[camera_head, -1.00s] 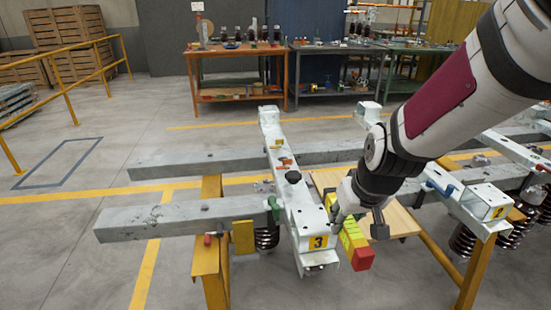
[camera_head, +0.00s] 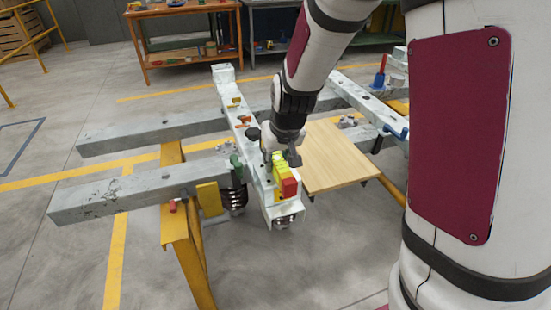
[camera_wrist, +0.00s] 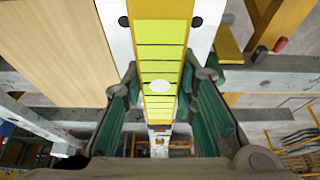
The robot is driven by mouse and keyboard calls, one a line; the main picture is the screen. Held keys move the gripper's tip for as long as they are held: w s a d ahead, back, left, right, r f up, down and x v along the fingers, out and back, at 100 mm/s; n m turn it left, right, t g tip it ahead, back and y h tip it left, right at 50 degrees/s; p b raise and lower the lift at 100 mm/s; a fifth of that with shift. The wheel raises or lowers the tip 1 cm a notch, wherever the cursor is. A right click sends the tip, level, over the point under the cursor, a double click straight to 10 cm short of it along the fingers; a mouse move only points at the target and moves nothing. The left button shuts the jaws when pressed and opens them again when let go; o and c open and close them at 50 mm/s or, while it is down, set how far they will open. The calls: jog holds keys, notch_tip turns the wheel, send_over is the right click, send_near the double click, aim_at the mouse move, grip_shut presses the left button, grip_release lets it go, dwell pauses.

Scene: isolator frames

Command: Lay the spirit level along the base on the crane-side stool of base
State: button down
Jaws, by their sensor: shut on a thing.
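The spirit level (camera_head: 283,172) is a yellow bar with a red end, and my gripper (camera_head: 280,156) is shut on it. It lies lengthwise over the near end of the white base (camera_head: 236,103), in line with it. In the wrist view the yellow level (camera_wrist: 159,52) runs between the teal-padded fingers of my gripper (camera_wrist: 167,80), with the white base (camera_wrist: 118,38) showing on both sides beneath. I cannot tell whether the level touches the base. The near number plate seen earlier is hidden.
A wooden board (camera_head: 332,158) lies right of the base. A second white base (camera_head: 362,100) with a blue handle (camera_head: 395,131) stands further right. Grey beams (camera_head: 125,193) rest on a yellow trestle (camera_head: 181,235). A dark spring (camera_head: 236,198) hangs below. Small orange parts and a black knob (camera_head: 254,134) sit on the base.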

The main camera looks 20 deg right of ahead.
jog(key=c, duration=1.3)
grip_release()
jog(key=p+v, duration=0.3)
jog(key=v, duration=0.9)
jog(key=s+r+g, duration=0.1)
jog(key=s+r, duration=0.2)
jog(key=s, duration=1.1)
jog(key=s+r, duration=0.3)
jog(key=s, duration=1)
jog(key=shift+s+r+g, duration=0.25)
jog(key=shift+s+g, duration=0.15)
jog(key=shift+d, duration=0.1)
